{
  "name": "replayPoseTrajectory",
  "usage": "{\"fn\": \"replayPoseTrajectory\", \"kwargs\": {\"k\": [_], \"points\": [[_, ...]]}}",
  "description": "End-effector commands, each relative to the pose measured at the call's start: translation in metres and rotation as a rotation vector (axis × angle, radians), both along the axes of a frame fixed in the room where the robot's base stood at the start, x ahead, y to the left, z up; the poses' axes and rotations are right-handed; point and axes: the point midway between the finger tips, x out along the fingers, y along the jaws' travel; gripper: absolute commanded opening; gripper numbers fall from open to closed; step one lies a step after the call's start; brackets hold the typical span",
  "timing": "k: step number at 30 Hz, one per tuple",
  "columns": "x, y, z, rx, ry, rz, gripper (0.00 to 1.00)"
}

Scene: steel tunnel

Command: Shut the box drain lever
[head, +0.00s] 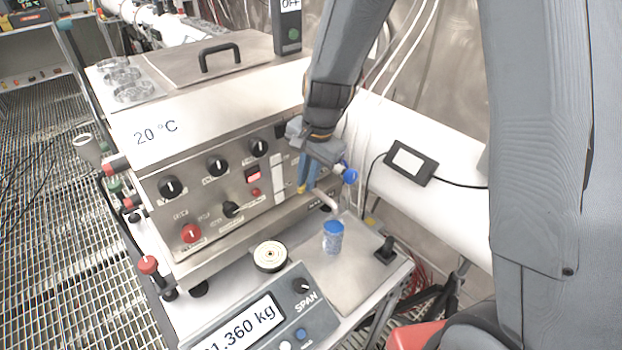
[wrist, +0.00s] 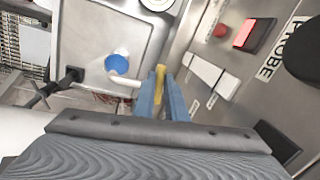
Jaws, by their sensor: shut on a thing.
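The box (head: 225,185) is a steel cabinet with dials, and a pale curved drain spout (head: 326,200) sticks out low at its right end. A small yellow lever (head: 302,189) is beside the spout. In the wrist view the yellow lever (wrist: 160,78) shows between my blue fingertips. My gripper (head: 308,178) points down at the box's right end and is shut on the lever; its fingers also show in the wrist view (wrist: 162,92). The lever's base is hidden by the fingers. The spout also shows in the wrist view (wrist: 125,83), next to the fingers.
A blue-capped bottle (head: 333,238) stands on a steel plate (head: 350,275) near the spout. A scale (head: 265,315) reading 1.360 kg is in front. A blue knob (head: 349,174) is just right of my gripper. A white pipe (head: 440,150) runs behind.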

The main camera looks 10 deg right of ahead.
Motion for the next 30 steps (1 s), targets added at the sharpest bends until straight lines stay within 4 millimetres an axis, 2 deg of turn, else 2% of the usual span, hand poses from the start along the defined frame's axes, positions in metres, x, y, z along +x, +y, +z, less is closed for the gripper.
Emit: {"fn": "replayPoseTrajectory", "kwargs": {"k": [12, 29, 30], "points": [[0.0054, 0.0064, 0.0004, 0.0, -0.001, -0.201, 0.0], [0.0065, 0.0071, 0.0005, 0.001, -0.001, -0.235, 0.0], [0.0065, 0.0071, 0.0005, 0.001, -0.001, -0.235, 0.13]]}}
